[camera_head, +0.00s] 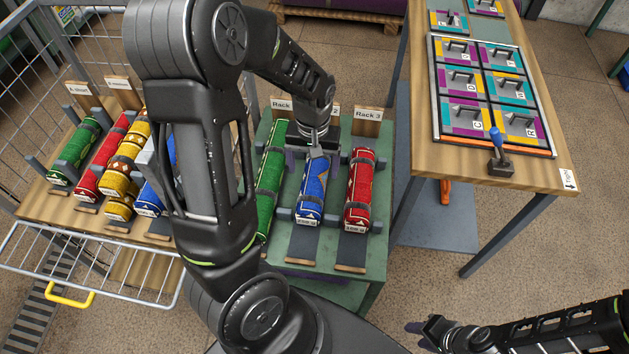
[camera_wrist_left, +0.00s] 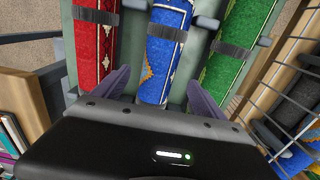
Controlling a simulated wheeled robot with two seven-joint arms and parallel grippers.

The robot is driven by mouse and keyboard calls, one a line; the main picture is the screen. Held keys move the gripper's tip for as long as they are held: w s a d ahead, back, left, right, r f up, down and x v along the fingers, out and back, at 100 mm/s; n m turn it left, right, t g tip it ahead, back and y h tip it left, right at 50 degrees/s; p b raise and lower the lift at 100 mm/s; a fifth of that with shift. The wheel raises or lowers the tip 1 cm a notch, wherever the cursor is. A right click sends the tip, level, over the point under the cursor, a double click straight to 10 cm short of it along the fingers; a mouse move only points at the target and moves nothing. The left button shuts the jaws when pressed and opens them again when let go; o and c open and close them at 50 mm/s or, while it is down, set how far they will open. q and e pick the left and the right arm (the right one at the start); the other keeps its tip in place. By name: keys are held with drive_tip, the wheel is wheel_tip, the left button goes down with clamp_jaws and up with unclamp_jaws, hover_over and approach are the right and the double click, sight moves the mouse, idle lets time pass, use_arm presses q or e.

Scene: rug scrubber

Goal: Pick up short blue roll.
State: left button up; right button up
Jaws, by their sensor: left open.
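A blue roll (camera_head: 312,190) with a patterned border lies on the green table, between a long green roll and a red roll. Another blue roll (camera_head: 153,198) lies on the wooden bench at left, mostly hidden behind my left arm. My left gripper (camera_head: 318,150) is open over the far end of the blue roll on the green table. In the left wrist view that blue roll (camera_wrist_left: 164,52) runs between the two fingertips (camera_wrist_left: 160,82), and no grip on it shows. My right gripper (camera_head: 424,336) is low at the bottom right, away from the rolls; its opening is unclear.
A red roll (camera_head: 360,190) and a green roll (camera_head: 270,185) flank the blue one closely. Rack signs (camera_head: 367,115) stand behind them. The wooden bench holds green, red and yellow rolls beside a wire cart (camera_head: 90,260). A table with coloured panels (camera_head: 490,95) stands at right.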

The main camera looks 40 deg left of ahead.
sight(314, 175)
use_arm(q)
drive_tip(key=shift+f, duration=0.7)
drive_tip(key=shift+w+f+p, duration=0.1)
drive_tip(key=shift+f+p, duration=0.2)
drive_tip(key=shift+f, duration=2.35)
drive_tip(key=c, duration=1.7)
drive_tip(key=shift+c, duration=0.2)
wheel_tip(314, 175, up, 10)
drive_tip(key=shift+r, duration=0.1)
